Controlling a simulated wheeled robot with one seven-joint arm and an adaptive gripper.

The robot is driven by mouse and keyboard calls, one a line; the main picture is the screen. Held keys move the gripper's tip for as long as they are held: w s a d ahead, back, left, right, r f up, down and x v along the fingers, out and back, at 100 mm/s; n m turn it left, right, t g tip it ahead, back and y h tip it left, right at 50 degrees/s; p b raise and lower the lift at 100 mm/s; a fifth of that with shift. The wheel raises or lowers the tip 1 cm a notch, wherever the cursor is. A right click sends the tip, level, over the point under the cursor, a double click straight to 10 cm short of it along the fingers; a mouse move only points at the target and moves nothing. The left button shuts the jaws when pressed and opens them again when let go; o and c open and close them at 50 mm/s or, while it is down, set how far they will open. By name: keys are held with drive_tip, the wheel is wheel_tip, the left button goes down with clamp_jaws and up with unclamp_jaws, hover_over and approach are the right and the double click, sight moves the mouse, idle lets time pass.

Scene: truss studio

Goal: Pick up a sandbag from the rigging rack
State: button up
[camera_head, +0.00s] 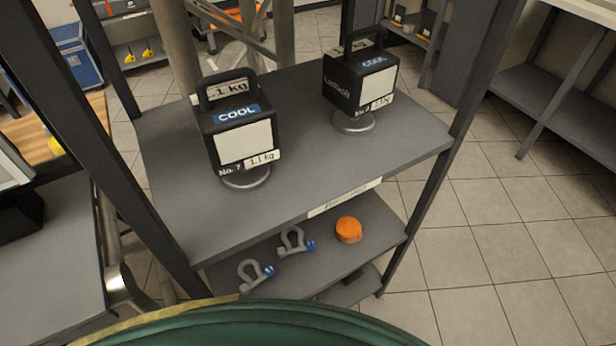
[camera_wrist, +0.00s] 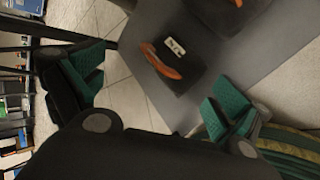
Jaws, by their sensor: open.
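My gripper (camera_wrist: 157,84) shows in the wrist view, with its two green-padded fingers spread wide apart and nothing between them. A dark sandbag (camera_wrist: 193,70) with an orange handle and a small white label lies on a grey surface beyond the fingers, in the gap between them as seen. A second dark bag (camera_wrist: 212,14) with an orange handle lies farther off, partly cut by the top edge. In the head view I see neither my gripper nor a bag with an orange handle.
In the head view, a grey rack shelf (camera_head: 300,165) carries two black boxes marked COOL, one at left (camera_head: 218,128) and one at right (camera_head: 343,88). Two shackles (camera_head: 293,242) and an orange round thing (camera_head: 348,230) lie on the shelf below. Dark posts flank the rack. Tiled floor (camera_head: 510,240) is clear at right.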

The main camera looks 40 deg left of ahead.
drive_tip(key=w+f+m+t+h, duration=0.1)
drive_tip(key=w+f+m+h, duration=0.15)
drive_tip(key=w+m, duration=0.65)
drive_tip(key=d+f+m, duration=0.2)
drive_tip(key=m, duration=0.2)
drive_tip(key=d+f+m+h, duration=0.1)
drive_tip(key=d+f+m, duration=0.1)
drive_tip(key=m, duration=0.3)
drive_tip(key=w+d+f+m+g+h, duration=0.1)
drive_tip(key=d+f+m, duration=0.2)
drive_tip(key=m, duration=0.1)
drive_tip(key=shift+f+m, duration=0.15)
drive_tip(key=shift+m, duration=0.15)
drive_tip(key=shift+w+a+b, duration=0.1)
drive_tip(key=shift+a+b, duration=0.2)
drive_tip(key=w+a, duration=0.1)
drive_tip(key=a, duration=0.2)
drive_tip(key=w+a+b, duration=0.1)
drive_tip(key=a, duration=0.2)
drive_tip(key=w+a+b, duration=0.1)
drive_tip(key=a, duration=0.3)
drive_tip(key=shift+w+a, duration=0.1)
drive_tip(key=shift+w, duration=0.25)
drive_tip(key=b+x, duration=0.1)
drive_tip(key=x, duration=0.4)
drive_tip(key=shift+s, duration=0.1)
